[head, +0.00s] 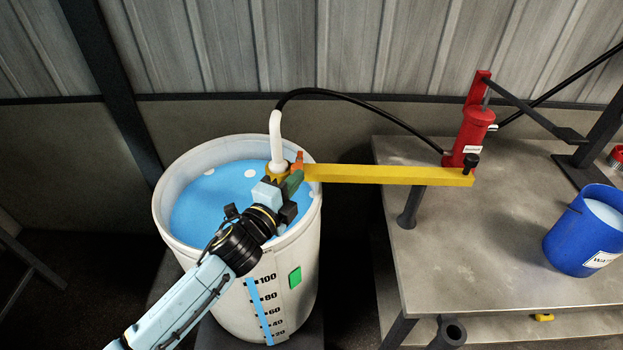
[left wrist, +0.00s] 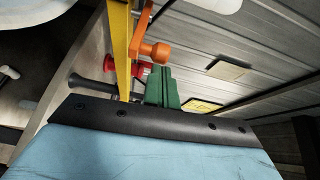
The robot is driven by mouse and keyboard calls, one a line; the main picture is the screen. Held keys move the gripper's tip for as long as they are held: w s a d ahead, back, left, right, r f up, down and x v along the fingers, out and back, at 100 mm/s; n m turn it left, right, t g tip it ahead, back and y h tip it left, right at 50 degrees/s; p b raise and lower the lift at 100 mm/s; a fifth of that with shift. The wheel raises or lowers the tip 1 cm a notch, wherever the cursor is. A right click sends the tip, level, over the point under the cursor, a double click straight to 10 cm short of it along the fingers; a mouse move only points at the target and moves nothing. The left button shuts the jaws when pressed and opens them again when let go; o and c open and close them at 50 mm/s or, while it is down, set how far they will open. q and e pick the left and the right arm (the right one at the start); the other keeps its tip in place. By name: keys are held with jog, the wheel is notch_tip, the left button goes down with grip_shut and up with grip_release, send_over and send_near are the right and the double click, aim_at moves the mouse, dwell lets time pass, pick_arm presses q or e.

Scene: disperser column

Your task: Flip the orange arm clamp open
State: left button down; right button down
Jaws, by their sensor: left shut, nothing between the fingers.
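The orange arm clamp (head: 298,160) sits at the left end of the yellow arm (head: 390,174), over the drum's right rim. In the left wrist view the clamp (left wrist: 152,50) shows as an orange lever with a round knob, beside the yellow arm (left wrist: 121,45). My left gripper (head: 293,182) has green fingers. They are shut and empty, just below and in front of the clamp. In the left wrist view the green fingertips (left wrist: 162,86) lie close under the knob; I cannot tell whether they touch it. My right gripper is not in view.
A white pipe (head: 276,138) stands in the drum (head: 300,250) of blue liquid. A black hose (head: 380,102) runs from it to a red pump (head: 471,130) on the grey table (head: 440,240). A blue bucket (head: 575,240) stands at the table's right.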

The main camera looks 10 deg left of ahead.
pick_arm(q)
jog(key=shift+d, duration=0.1)
jog(key=s+a, duration=0.1)
jog(key=s, duration=1)
jog(key=shift+s+a+r, duration=0.15)
jog(key=shift+s+a, duration=0.15)
jog(key=shift+a, duration=0.05)
